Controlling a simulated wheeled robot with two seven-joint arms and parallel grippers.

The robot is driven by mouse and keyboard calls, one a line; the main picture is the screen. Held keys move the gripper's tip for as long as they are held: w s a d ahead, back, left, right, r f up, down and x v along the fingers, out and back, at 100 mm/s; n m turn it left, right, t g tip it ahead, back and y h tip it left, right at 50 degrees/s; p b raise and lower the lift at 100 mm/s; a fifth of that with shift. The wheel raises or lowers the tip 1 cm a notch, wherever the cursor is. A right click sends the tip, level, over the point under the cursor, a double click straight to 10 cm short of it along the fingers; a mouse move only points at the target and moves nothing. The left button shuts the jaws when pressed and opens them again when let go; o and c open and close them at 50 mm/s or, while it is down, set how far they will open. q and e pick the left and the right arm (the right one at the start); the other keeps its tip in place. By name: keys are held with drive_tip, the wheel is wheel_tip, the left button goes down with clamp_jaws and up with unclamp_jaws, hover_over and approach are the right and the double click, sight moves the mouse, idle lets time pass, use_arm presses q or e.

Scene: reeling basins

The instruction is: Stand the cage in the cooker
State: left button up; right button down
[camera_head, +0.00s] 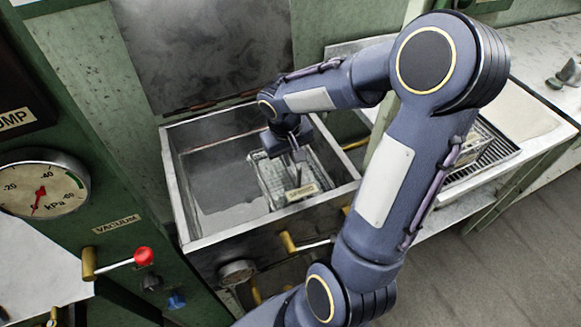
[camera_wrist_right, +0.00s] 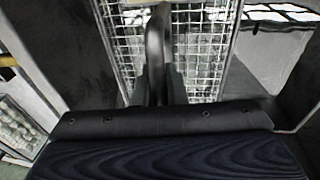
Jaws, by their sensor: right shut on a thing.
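The cooker (camera_head: 180,195) is an open metal tank with dark grey liquid in it. The cage (camera_head: 268,178), a wire mesh box with a small label, is inside the tank's walls toward the right side. My right gripper (camera_head: 296,155) reaches in from above and is shut on the cage's handle. In the right wrist view the handle (camera_wrist_right: 158,45) rises between the fingers, with the cage mesh (camera_wrist_right: 205,50) behind it. I cannot tell whether the cage rests on the cooker's floor. My left gripper is not in view.
A raised metal lid (camera_head: 205,45) stands behind the cooker. At left a green panel carries a gauge (camera_head: 42,190) and a red-knobbed lever (camera_head: 143,257). A brass-handled valve (camera_head: 290,242) sits on the cooker's front. A bench with a drain grate (camera_head: 490,150) is at right.

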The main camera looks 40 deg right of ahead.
sight(291, 169)
drive_tip(key=shift+f, duration=2.25)
drive_tip(key=shift+f+b, duration=0.15)
drive_tip(key=shift+b, duration=0.2)
drive_tip(key=c, duration=1.5)
unclamp_jaws()
wheel_tip(291, 169, up, 11)
drive_tip(key=a+p, duration=0.1)
drive_tip(key=a, duration=0.1)
drive_tip(key=s+a+r+t+y, duration=0.1)
drive_tip(key=s+a+y, duration=0.1)
drive_tip(key=s+a, duration=0.2)
drive_tip(key=s+a+r+n+t+y, duration=0.1)
drive_tip(key=s+a+t+y, duration=0.1)
drive_tip(key=s+a, duration=0.2)
drive_tip(key=s+a+r+t+y, duration=0.1)
drive_tip(key=s+a+t, duration=0.1)
drive_tip(key=s+a, duration=0.2)
drive_tip(key=shift+s+a+n+y, duration=0.15)
drive_tip(key=shift+s+n+y, duration=0.05)
drive_tip(key=shift+s, duration=0.3)
drive_tip(key=shift+s+a+n+y, duration=0.15)
drive_tip(key=shift+s+n+y, duration=0.05)
drive_tip(key=shift+s, duration=0.25)
